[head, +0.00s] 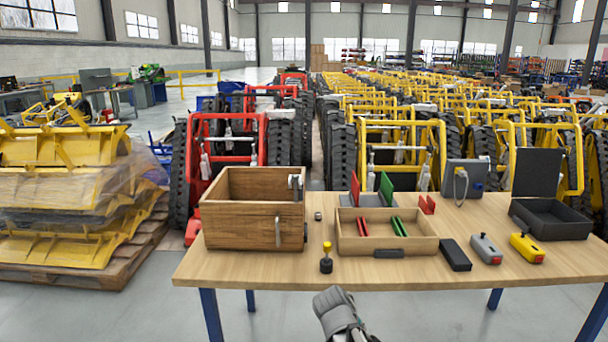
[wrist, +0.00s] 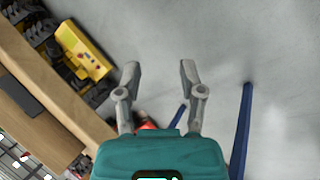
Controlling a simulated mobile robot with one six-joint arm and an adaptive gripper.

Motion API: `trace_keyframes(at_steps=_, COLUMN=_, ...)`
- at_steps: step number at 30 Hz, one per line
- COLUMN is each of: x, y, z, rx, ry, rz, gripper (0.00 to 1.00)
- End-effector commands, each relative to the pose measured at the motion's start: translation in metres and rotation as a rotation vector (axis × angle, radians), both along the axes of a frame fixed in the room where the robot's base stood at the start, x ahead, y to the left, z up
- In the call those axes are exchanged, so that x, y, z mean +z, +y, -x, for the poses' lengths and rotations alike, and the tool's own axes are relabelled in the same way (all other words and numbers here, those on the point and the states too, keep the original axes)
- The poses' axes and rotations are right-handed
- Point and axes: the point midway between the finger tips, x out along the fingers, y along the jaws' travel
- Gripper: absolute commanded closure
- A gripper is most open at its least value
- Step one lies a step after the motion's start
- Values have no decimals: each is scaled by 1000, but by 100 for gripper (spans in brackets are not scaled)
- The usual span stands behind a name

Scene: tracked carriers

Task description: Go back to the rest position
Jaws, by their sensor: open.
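My gripper (wrist: 159,78) is open, with its two grey fingers spread apart and nothing between them in the wrist view. Bare grey floor shows beyond the fingertips. The wooden table (wrist: 62,85) is at the left of that view, its edge running diagonally, clear of the fingers. In the head view a grey part of my arm shows at the bottom centre, in front of the table (head: 330,268); the fingers cannot be made out there.
On the table stand a wooden box (head: 240,222) with a latch, a divided tray (head: 360,245) with red and green pieces, a yellow-topped plunger (head: 326,260), a black block (head: 455,254), grey (head: 486,248) and yellow (head: 527,247) devices, and an open dark case (head: 552,221). Floor in front is clear.

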Motion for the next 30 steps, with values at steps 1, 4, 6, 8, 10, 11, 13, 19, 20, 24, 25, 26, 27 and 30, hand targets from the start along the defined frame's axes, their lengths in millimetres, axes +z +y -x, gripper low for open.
trace_keyframes(at_steps=1, x=-5, y=-9, z=11, rx=-84, ry=6, rz=-64, gripper=49)
trace_keyframes(at_steps=4, x=-13, y=-17, z=27, rx=-245, ry=20, rz=-187, gripper=49)
trace_keyframes(at_steps=6, x=-17, y=-21, z=35, rx=-337, ry=30, rz=-254, gripper=49)
trace_keyframes(at_steps=8, x=-20, y=-22, z=42, rx=-403, ry=39, rz=-304, gripper=49)
trace_keyframes(at_steps=10, x=-21, y=-24, z=48, rx=-473, ry=48, rz=-352, gripper=49)
trace_keyframes(at_steps=11, x=-22, y=-25, z=51, rx=-501, ry=53, rz=-372, gripper=49)
trace_keyframes(at_steps=13, x=-23, y=-26, z=56, rx=-561, ry=62, rz=-413, gripper=49)
trace_keyframes(at_steps=19, x=-25, y=-30, z=70, rx=-710, ry=92, rz=-512, gripper=49)
trace_keyframes(at_steps=20, x=-25, y=-31, z=72, rx=-732, ry=98, rz=-526, gripper=49)
trace_keyframes(at_steps=24, x=-9, y=-29, z=70, rx=-731, ry=97, rz=-525, gripper=49)
trace_keyframes(at_steps=25, x=-6, y=-29, z=70, rx=-731, ry=97, rz=-525, gripper=49)
trace_keyframes(at_steps=26, x=-4, y=-29, z=70, rx=-730, ry=97, rz=-525, gripper=49)
trace_keyframes(at_steps=27, x=1, y=-29, z=70, rx=-730, ry=96, rz=-524, gripper=49)
trace_keyframes(at_steps=30, x=10, y=-29, z=70, rx=-729, ry=97, rz=-524, gripper=49)
